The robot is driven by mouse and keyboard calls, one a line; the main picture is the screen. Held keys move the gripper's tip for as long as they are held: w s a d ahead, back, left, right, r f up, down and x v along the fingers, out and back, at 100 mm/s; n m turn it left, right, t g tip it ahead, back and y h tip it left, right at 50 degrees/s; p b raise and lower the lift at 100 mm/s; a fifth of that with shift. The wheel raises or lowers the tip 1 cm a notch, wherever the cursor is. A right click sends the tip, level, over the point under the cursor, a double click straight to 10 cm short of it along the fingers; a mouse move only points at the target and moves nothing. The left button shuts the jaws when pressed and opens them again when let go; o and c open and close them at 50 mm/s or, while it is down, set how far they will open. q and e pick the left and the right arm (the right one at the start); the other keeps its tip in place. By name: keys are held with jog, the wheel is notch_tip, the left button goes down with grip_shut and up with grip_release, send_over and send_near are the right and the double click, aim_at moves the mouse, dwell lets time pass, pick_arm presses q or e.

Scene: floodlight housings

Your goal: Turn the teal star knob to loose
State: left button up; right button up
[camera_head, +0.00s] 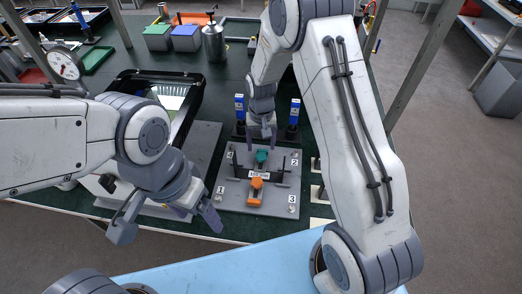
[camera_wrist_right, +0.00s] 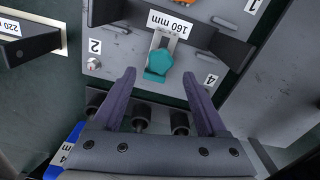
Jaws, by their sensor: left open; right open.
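The teal star knob (camera_head: 261,157) sits on the far half of a grey plate (camera_head: 229,200), behind an orange clamp-like part (camera_head: 256,190). In the right wrist view the knob (camera_wrist_right: 158,63) is at the upper middle, on a metal piece beside a "160 mm" label. My right gripper (camera_head: 262,136) is open and points down near the knob. In the wrist view its two purple fingers (camera_wrist_right: 158,78) are spread, with the knob between and slightly past their tips; contact cannot be told. My left gripper (camera_head: 167,226) is open and empty, left of the plate near the front edge.
Dark brackets (camera_wrist_right: 215,42) flank the knob. Two blue-labelled posts (camera_head: 239,107) (camera_head: 293,112) stand behind the plate. A black bin (camera_head: 185,83) stands left of them. Small fasteners sit at the plate's numbered corners. A silver canister (camera_head: 214,43) stands farther back.

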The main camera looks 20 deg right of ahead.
aim_at(261, 153)
jog(key=shift+f, duration=2.05)
grip_shut()
jog(key=shift+n, duration=0.8)
grip_release()
